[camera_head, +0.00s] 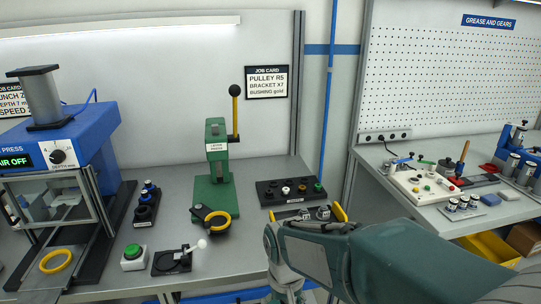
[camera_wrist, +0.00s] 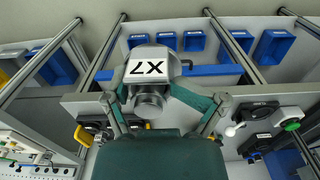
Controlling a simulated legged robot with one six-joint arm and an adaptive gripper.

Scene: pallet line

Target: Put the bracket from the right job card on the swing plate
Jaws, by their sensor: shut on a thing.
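The right job card (camera_head: 266,82) reads PULLEY R5, BRACKET X7, BUSHING gold. My gripper (camera_wrist: 160,98) is shut on a grey bracket (camera_wrist: 152,68) marked X7, which shows upside down in the wrist view. In the head view my arm comes in from the lower right, and the held bracket cannot be made out there. A dark round plate with a yellow rim, apparently the swing plate (camera_head: 212,222), is at the press's front. My gripper is apart from it.
A black tray (camera_head: 272,199) of small round parts lies right of the press. A dark rack (camera_head: 297,227) with yellow ends stands behind my arm. The blue press (camera_head: 82,140), a green button (camera_head: 133,251) and a small black fixture (camera_head: 166,263) are on the left.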

